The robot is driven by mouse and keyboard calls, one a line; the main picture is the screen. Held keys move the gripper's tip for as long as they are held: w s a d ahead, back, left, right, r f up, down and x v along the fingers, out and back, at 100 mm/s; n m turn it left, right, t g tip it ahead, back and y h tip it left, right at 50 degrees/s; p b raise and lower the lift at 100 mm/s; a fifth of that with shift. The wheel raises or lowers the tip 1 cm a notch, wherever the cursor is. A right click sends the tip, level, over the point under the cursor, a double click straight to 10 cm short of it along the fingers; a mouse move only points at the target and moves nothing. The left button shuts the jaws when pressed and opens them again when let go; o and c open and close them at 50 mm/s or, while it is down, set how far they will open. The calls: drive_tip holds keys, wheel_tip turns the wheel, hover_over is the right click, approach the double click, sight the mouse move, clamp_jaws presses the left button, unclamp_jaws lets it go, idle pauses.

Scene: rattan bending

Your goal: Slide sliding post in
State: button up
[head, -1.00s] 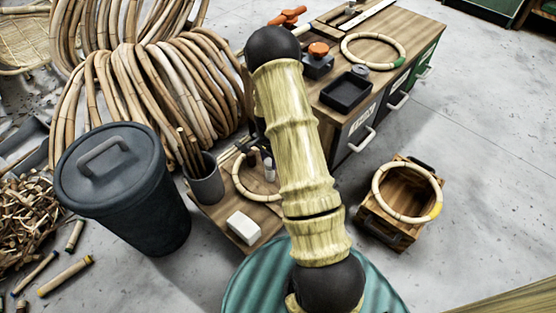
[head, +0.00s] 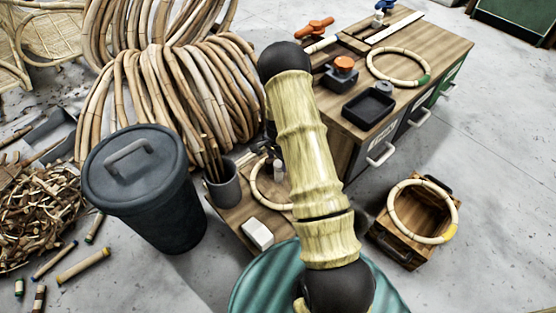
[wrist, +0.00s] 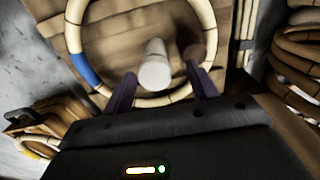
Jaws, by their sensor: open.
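In the wrist view my gripper (wrist: 162,90) is open, its two dark fingers spread. A pale, white-ended cylindrical post (wrist: 154,66) shows between the fingertips in the picture, apart from both fingers. A darker brown post (wrist: 195,52) stands just right of it, behind the right finger. A rattan ring (wrist: 88,72) with a blue band lies around the posts on a wooden surface. In the head view the pale post (head: 278,167) stands inside the ring on a low wooden bench (head: 235,213). I cannot tell which post is the sliding one.
A white block (head: 257,234) lies on the low bench beside a grey cup of sticks (head: 222,186). A lidded bin (head: 145,190) stands at left. A drawer workbench (head: 430,45) stands behind, and a wooden crate (head: 405,235) with a ring at right. Rattan coils (head: 170,100) fill the back left.

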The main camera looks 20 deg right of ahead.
wheel_tip(320, 180, up, 17)
drive_tip(key=p, duration=0.9)
drive_tip(key=shift+r, duration=0.2)
drive_tip(key=shift+s, duration=0.1)
drive_tip(key=s+a+r+n+t+p, duration=0.1)
drive_tip(key=s+a+r+n+p, duration=0.2)
drive_tip(key=s+r+n, duration=0.5)
drive_tip(key=s+a+r+n+t+p, duration=0.1)
drive_tip(key=s+a+r+p, duration=0.4)
drive_tip(key=r, duration=0.6)
drive_tip(key=s+a+r+n+t+p, duration=0.1)
drive_tip(key=s+a+r+n+p, duration=0.1)
drive_tip(key=s+r+n, duration=0.5)
wheel_tip(320, 180, up, 39)
drive_tip(key=m+p, duration=0.2)
drive_tip(key=p, duration=3.4)
drive_tip(key=shift+s+r+p, duration=0.15)
drive_tip(key=shift+p, duration=0.15)
